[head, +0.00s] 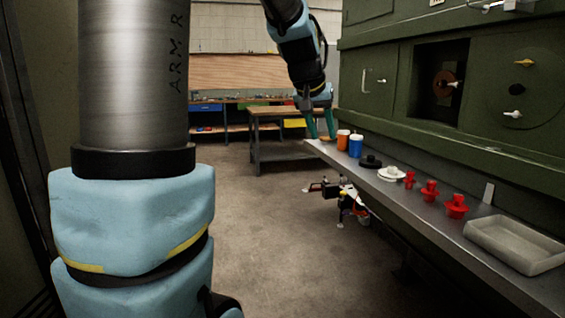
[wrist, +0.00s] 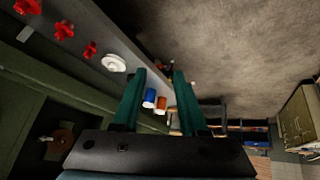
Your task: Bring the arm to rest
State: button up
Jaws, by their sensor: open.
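My gripper (head: 320,124) hangs from the blue arm at upper centre in the head view, by the far end of the grey shelf (head: 420,204). Its two green fingers also show in the wrist view (wrist: 160,78), spread apart with nothing held between them. An orange cup (head: 342,140) and a blue cup (head: 355,146) stand on the shelf just right of the fingers in the head view. In the wrist view the blue cup (wrist: 149,98) and the orange cup (wrist: 161,104) appear between the fingers, beyond them. I cannot tell how far they are from the fingertips.
The shelf also carries a black part (head: 370,161), a white part (head: 391,174), several red parts (head: 430,190) and a grey tray (head: 515,243). A workbench (head: 275,118) stands farther back. Open floor (head: 270,220) lies left of the shelf.

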jog(key=s+a+f+n+g+y, duration=0.1)
jog(key=s+a+f+g, duration=0.1)
jog(key=s+a+f, duration=0.6)
jog(key=s+a+f+n+g+y, duration=0.1)
jog(key=s+a+f+g+y, duration=0.1)
jog(key=s+a+f, duration=0.6)
notch_tip(320, 180, down, 5)
jog(key=shift+s+a+r+n, duration=0.2)
jog(key=shift+s+n, duration=0.1)
jog(key=shift+s, duration=0.55)
